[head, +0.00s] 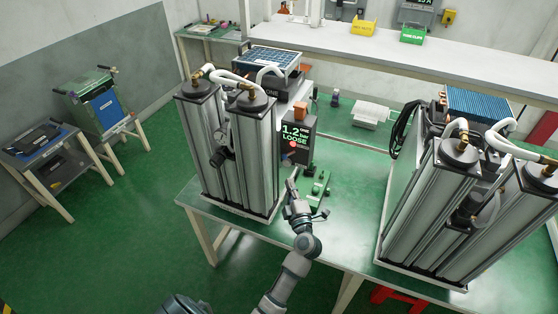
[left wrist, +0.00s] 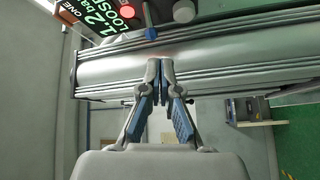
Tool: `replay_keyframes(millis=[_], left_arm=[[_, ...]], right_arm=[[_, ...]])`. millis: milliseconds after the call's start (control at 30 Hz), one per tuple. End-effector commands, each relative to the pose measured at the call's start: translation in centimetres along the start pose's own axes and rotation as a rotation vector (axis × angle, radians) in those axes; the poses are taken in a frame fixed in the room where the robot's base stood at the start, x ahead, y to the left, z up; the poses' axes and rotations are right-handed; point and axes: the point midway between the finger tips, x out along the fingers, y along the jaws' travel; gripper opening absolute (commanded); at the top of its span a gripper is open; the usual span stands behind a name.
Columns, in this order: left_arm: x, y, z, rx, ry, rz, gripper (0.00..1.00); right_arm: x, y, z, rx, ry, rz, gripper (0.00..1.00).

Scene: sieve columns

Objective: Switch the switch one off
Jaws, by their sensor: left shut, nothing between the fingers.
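Unit one is a pair of tall grey columns (head: 240,150) on the green table. Its dark panel (head: 297,139) reads "1.2 bar LOOSE", with a red spot below the text. In the left wrist view the panel's display (left wrist: 100,18) shows at the top left, marked ONE. My left gripper (head: 291,186) is shut and empty, below the panel and right of the columns. Its fingertips (left wrist: 160,63) show in front of a column. My right gripper is out of view.
A green device (head: 318,186) lies on the table just right of my left gripper. A second column unit (head: 445,200) stands at the right. A white shelf (head: 400,55) runs along the back with yellow and green bins. Carts stand at the left.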

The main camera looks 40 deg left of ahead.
Motion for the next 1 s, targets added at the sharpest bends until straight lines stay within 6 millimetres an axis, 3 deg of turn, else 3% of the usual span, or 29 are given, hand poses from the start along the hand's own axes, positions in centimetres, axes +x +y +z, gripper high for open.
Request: replay_keyframes(millis=[133, 567, 733, 1000], left_arm=[[0.3, 1.5, -1.8, -0.093, 0.021, -0.052, 0.00], [0.6, 1.7, -2.0, -0.107, 0.022, -0.061, 0.00], [2.5, 1.7, -2.0, -0.106, 0.022, -0.059, 0.00], [7.5, 1.4, -2.1, -0.105, 0.022, -0.058, 0.00]], right_arm=[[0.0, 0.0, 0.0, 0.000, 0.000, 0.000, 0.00], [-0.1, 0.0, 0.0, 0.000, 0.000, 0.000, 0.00], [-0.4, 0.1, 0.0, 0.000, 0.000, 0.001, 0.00], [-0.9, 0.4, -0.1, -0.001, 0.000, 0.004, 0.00]])
